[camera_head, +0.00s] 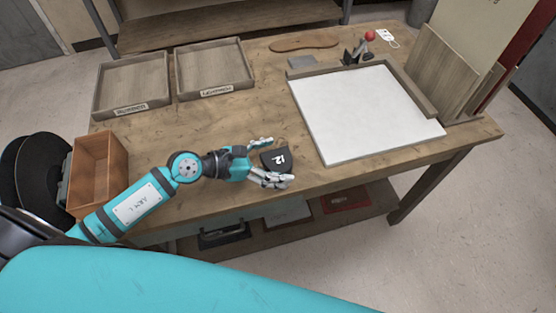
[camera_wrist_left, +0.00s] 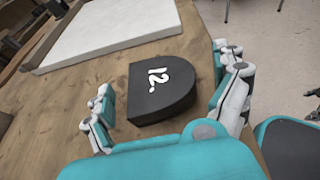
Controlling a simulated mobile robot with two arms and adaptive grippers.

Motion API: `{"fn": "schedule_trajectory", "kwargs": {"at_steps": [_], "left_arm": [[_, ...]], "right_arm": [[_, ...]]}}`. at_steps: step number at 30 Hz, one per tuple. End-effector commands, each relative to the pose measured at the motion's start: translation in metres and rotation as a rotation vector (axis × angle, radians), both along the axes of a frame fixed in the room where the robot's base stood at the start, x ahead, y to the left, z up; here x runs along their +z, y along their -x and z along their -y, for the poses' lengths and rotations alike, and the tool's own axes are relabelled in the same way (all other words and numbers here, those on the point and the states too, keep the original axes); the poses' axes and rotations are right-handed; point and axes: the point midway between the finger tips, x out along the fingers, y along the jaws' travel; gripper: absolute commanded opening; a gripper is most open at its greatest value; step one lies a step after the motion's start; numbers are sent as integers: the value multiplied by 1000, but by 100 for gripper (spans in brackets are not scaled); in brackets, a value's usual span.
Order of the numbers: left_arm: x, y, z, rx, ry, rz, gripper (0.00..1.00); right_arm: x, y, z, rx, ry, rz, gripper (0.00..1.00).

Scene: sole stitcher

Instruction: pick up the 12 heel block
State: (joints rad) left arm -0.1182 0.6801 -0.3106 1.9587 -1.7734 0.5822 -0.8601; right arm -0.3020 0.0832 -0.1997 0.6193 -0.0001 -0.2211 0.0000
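The 12 heel block (camera_head: 275,160) is a black D-shaped block with a white "12." on top. It lies flat on the wooden table near the front edge, left of the white board. It also shows in the left wrist view (camera_wrist_left: 160,88). My left gripper (camera_head: 268,160) is open, with its fingers on either side of the block. In the left wrist view the left gripper (camera_wrist_left: 168,98) has clear gaps between the fingers and the block, the smaller gap on the right.
The white board (camera_head: 365,115) with wooden rails lies to the right. Two labelled trays (camera_head: 130,110) (camera_head: 215,92) stand at the back left. An orange-brown box (camera_head: 97,160) stands at the left end. A red-knobbed tool (camera_head: 368,40) stands at the back. The table between trays and block is clear.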

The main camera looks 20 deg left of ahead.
Motion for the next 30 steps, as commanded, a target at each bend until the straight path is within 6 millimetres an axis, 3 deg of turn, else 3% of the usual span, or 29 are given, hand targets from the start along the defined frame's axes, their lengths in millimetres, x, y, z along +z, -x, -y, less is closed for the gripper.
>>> {"fn": "schedule_trajectory", "kwargs": {"at_steps": [2,14,23,30], "left_arm": [[0,0,0,0,0,0,85],[0,0,0,0,0,0,33],[2,0,0,1,0,2,31],[18,0,0,0,0,4,31]], "right_arm": [[0,0,0,0,0,0,90],[0,-1,0,0,0,2,90],[0,-2,-3,-1,-4,4,90],[2,-3,-6,-1,-7,5,90]]}}
